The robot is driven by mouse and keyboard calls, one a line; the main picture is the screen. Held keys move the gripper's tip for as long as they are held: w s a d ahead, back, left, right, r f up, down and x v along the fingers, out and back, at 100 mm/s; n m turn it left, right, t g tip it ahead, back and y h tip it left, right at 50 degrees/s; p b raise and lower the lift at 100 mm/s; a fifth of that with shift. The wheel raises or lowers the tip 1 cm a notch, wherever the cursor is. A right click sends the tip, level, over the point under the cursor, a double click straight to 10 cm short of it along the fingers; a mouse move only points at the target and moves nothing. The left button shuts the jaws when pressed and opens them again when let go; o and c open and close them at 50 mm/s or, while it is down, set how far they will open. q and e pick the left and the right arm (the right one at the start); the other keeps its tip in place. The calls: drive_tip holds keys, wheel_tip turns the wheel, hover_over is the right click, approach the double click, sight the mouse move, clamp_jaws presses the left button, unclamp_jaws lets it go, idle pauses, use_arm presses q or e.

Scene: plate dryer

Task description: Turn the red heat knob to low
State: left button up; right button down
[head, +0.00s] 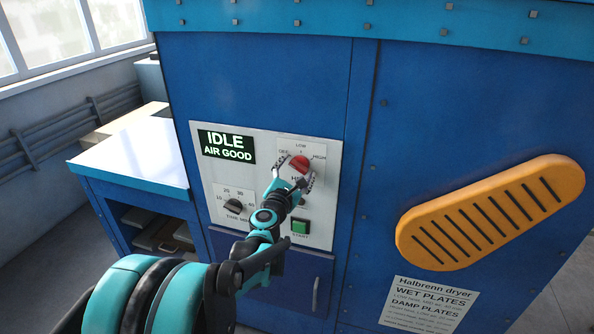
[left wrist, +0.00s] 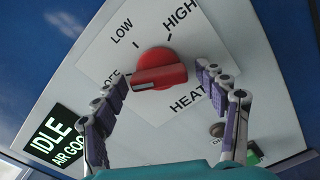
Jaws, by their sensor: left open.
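The red heat knob (head: 299,163) is on the white control panel (head: 321,209), and it also shows in the left wrist view (left wrist: 158,68). Labels OFF, LOW and HIGH surround it. In the left wrist view its raised bar lies crosswise, with its left end toward OFF. My left gripper (head: 295,169) is open with one finger on each side of the knob. In the left wrist view its left fingertip is close to the bar's left end; I cannot tell whether it touches. The right fingertip stands a little off the knob's right side. My right gripper is not in view.
A display (head: 227,146) reads IDLE, AIR GOOD. A black timer knob (head: 234,205) and a green START button (head: 300,227) are lower on the panel. An orange slotted cover (head: 490,212) is to the right. A white-topped bench (head: 140,155) stands left.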

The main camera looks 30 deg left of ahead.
use_arm(q)
drive_tip(key=c, duration=1.2)
drive_tip(key=shift+o, duration=0.2)
drive_tip(key=shift+m, duration=0.4)
drive_tip(key=m, duration=0.5)
drive_tip(key=shift+a+r, duration=0.1)
drive_tip(key=m, duration=0.6)
drive_tip(key=shift+r, duration=0.1)
drive_tip(key=shift+s, duration=0.1)
drive_tip(key=o, duration=1.2)
drive_tip(key=shift+c, duration=0.2)
